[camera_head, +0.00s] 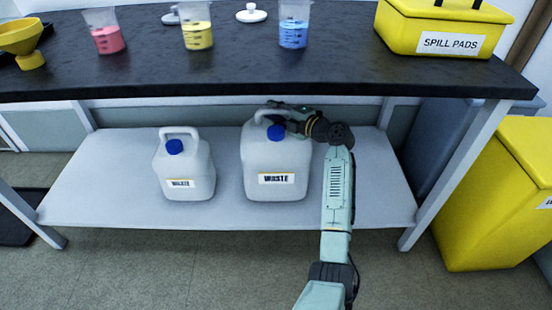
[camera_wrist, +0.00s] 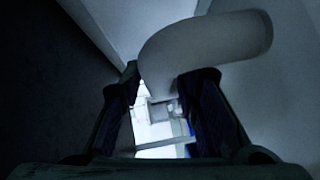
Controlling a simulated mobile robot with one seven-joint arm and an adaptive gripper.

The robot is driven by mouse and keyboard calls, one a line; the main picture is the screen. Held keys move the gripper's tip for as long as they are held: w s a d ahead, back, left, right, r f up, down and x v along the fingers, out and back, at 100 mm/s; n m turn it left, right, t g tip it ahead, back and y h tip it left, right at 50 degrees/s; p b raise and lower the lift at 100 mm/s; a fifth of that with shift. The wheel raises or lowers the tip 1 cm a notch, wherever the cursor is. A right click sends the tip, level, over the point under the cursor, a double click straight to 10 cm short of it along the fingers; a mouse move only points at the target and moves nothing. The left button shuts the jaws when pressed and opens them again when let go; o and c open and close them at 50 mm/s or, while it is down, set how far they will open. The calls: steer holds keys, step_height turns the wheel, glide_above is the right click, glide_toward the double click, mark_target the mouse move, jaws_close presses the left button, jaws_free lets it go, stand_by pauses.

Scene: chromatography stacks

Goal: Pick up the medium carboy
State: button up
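Two white carboys with blue caps and WASTE labels stand upright on the lower shelf in the head view. The left carboy (camera_head: 183,160) is smaller; the right carboy (camera_head: 259,160) is larger. The frames do not settle which is called medium. My gripper (camera_head: 272,114) is at the top handle of the right carboy, reaching in from the right. In the wrist view, the curved white handle (camera_wrist: 205,50) runs down between the fingertips of my gripper (camera_wrist: 158,85). Whether the fingers press on the handle is too dark to tell.
The shelf (camera_head: 120,205) has clear room around the carboys. The black bench top (camera_head: 250,72) hangs close above, holding beakers, a yellow funnel (camera_head: 22,40) and a yellow spill pads box (camera_head: 440,28). A table leg (camera_head: 455,175) and a yellow bin (camera_head: 490,210) stand at right.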

jaws_close()
stand_by(0.3)
steer(key=shift+r, duration=0.15)
stand_by(0.4)
